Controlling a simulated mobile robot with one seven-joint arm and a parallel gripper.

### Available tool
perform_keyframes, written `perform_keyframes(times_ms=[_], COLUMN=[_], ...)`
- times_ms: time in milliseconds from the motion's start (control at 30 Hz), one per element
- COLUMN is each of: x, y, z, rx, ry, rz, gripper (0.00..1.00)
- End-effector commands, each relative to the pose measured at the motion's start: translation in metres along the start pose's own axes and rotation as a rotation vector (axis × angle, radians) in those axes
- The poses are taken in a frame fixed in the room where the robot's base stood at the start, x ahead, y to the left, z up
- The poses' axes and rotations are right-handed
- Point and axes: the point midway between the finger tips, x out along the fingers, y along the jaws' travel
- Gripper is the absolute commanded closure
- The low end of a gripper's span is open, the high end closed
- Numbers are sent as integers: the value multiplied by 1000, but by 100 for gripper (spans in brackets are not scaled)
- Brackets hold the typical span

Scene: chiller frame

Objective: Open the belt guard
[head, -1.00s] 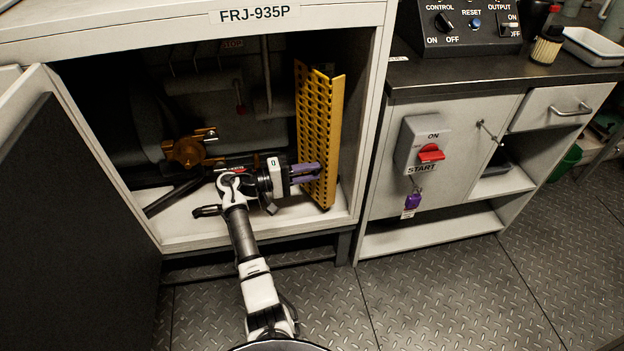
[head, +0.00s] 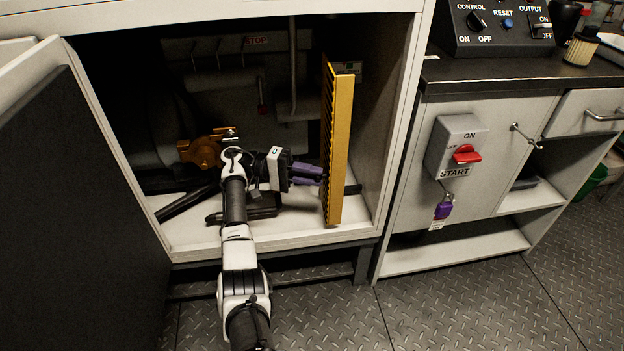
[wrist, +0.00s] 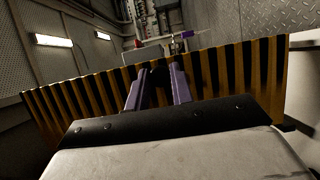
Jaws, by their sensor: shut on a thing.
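The belt guard (head: 341,150) is a yellow slatted panel inside the open cabinet, at the right of its opening. It stands upright and shows nearly edge-on in the head view. In the wrist view the guard (wrist: 223,82) spans the frame as yellow and dark slats. My gripper (head: 318,174) reaches in from the left, and its purple fingers touch the guard's left side. In the wrist view my gripper (wrist: 158,85) has its two fingers at the slats, shut on the guard. The exact contact at the fingertips is partly hidden.
The cabinet's right wall (head: 395,130) is close to the right of the guard. The open cabinet door (head: 70,200) stands at the left. A brass-coloured part (head: 200,152) sits behind my arm. A switch box with a red knob (head: 458,147) is outside, to the right.

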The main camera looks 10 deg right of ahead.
Motion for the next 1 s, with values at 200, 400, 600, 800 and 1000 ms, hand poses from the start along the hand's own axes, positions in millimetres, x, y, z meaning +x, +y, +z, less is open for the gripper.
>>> perform_keyframes(times_ms=[200,400,600,800,1000], x=[0,0,0,0,1], y=[0,0,0,0,1], z=[-1,-1,-1,0,0], rx=[-1,0,0,0,0], ry=[-3,-2,-3,-3,1], rz=[-1,-1,0,0,1], gripper=[100,74,56,56,56])
